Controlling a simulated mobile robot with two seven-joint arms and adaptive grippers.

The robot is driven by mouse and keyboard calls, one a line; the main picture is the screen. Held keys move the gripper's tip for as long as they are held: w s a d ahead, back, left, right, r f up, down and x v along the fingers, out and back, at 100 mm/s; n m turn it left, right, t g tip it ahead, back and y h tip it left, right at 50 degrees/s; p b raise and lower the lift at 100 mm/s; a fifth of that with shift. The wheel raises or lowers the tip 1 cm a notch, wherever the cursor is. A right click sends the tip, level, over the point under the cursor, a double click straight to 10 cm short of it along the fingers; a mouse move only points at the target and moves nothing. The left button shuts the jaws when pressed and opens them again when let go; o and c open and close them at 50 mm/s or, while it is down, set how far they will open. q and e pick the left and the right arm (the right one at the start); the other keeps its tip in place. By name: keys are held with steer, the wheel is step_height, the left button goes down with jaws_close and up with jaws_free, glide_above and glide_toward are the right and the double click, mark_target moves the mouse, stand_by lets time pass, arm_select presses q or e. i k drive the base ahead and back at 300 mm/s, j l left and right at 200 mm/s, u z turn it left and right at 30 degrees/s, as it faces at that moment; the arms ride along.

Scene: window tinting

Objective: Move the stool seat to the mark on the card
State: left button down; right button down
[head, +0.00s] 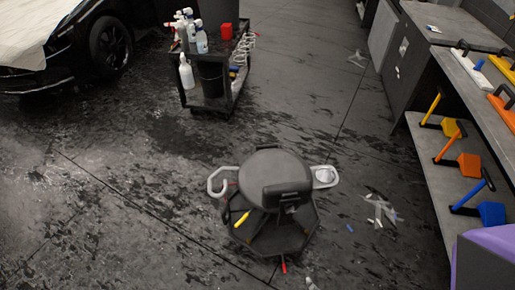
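The stool (274,178) stands on the dark wet floor near the middle of the head view. It has a round dark seat, a small backrest on its near side and an angular tray base. A pale open loop (217,183) sticks out at its left and a pale ring-shaped holder (325,177) at its right. A yellow-handled tool (242,219) lies on the tray. I cannot make out a card or a mark on it. Neither of my grippers is in view.
A black cart (232,93) with spray bottles stands behind the stool, left of centre. A car (75,45) is at the top left. A workbench (460,90) with tools on its shelf runs along the right. Clear scraps (380,210) lie right of the stool.

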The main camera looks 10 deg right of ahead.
mark_target(270, 165)
steer(key=i+j+u, duration=0.25)
steer(key=j+u, duration=0.15)
steer(key=i+j+u, duration=0.35)
steer(key=j, duration=0.15)
steer(key=i+j, duration=0.25)
steer(key=i, duration=0.15)
steer(key=i+j+u, duration=0.1)
steer(key=i+j, duration=0.15)
steer(key=i, duration=0.15)
steer(key=i+j, duration=0.2)
steer(key=i, duration=0.2)
steer(key=i+z, duration=0.3)
steer(key=z, duration=0.15)
steer(key=i+z, duration=0.3)
steer(key=z, duration=0.2)
steer(key=i+j+z, duration=0.15)
steer(key=i+z, duration=0.15)
steer(key=z, duration=0.15)
steer(key=i+z, duration=0.15)
steer(key=z, duration=0.25)
steer(key=i+z, duration=0.15)
steer(key=z, duration=0.25)
steer(key=i+z, duration=0.15)
steer(key=z, duration=0.3)
steer(key=i+j+z, duration=0.1)
steer(key=z, duration=0.3)
steer(key=j+z, duration=0.25)
steer(key=k+j+z, duration=0.1)
steer(key=z, duration=0.15)
